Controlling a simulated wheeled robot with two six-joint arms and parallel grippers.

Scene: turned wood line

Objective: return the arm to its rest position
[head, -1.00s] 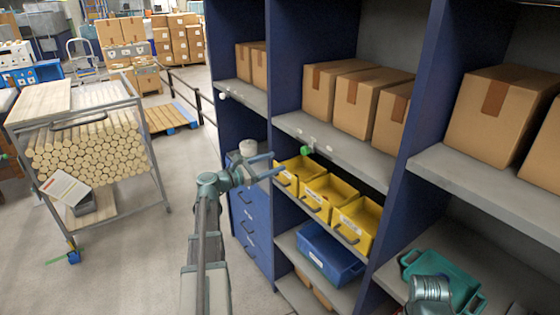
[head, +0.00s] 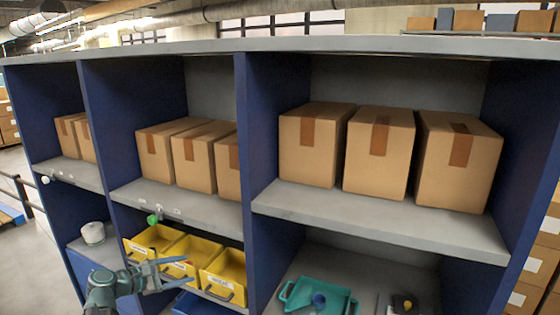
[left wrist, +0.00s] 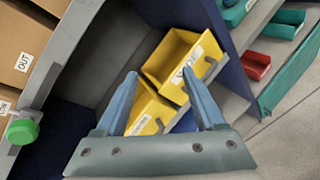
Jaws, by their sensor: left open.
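My left gripper (head: 172,273) is at the lower left of the head view, in front of the yellow bins (head: 190,255). Its two blue fingers are spread apart with nothing between them. I cannot tell how far the fingertips are from the bins. My right gripper does not show in the head view.
A blue shelf unit with grey boards (head: 380,225) fills the view and holds several cardboard boxes (head: 379,150). A green knob (head: 153,219) sits on a shelf edge near my left gripper. A teal tray (head: 318,297) stands on the lower shelf. Open floor shows at far left.

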